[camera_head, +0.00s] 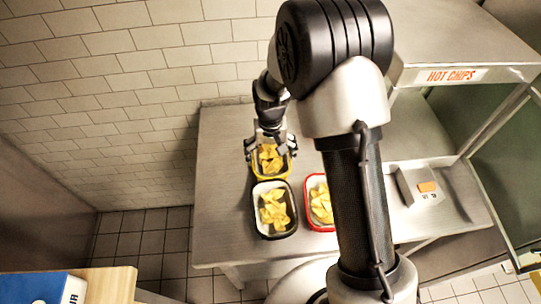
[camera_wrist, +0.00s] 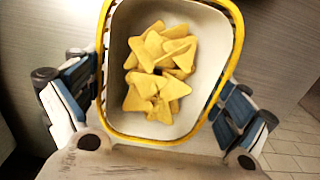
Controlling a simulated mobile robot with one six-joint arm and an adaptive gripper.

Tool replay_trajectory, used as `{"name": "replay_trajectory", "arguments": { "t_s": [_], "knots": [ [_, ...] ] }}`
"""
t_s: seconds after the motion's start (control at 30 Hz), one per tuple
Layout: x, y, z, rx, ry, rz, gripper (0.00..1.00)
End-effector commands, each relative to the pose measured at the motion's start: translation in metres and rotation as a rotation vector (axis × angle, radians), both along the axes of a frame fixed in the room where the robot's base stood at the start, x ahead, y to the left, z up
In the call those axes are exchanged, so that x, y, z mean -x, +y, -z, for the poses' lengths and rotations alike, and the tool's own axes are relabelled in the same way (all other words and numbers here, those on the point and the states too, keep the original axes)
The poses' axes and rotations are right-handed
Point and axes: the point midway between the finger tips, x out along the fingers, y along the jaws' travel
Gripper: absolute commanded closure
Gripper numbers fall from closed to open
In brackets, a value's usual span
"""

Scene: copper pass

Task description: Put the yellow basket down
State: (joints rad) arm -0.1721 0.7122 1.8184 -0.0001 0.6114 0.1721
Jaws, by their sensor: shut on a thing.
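The yellow basket (camera_head: 258,170) is a yellow-rimmed tray with a pale lining and several yellow chips inside. It is at the back left of the steel counter in the head view. My gripper (camera_head: 271,148) is around it, one finger on each side. In the wrist view the basket (camera_wrist: 234,62) fills the middle, with my gripper (camera_wrist: 160,100) shut on its two sides. The basket looks level. I cannot tell whether its underside touches the counter.
A black-rimmed basket of chips (camera_head: 262,233) sits just in front, and a red-rimmed one (camera_head: 310,185) to its right, partly behind my arm. The steel counter (camera_head: 222,165) is clear at left. A tiled wall stands behind. A "HOT CHIPS" shelf (camera_head: 455,75) stands at right.

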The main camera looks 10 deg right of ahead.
Motion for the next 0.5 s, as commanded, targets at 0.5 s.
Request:
{"name": "replay_trajectory", "arguments": {
  "t_s": [0.5],
  "knots": [
    [-0.0003, 0.0, 0.0016, 0.0, -0.001, 0.0, 0.0]
  ]
}}
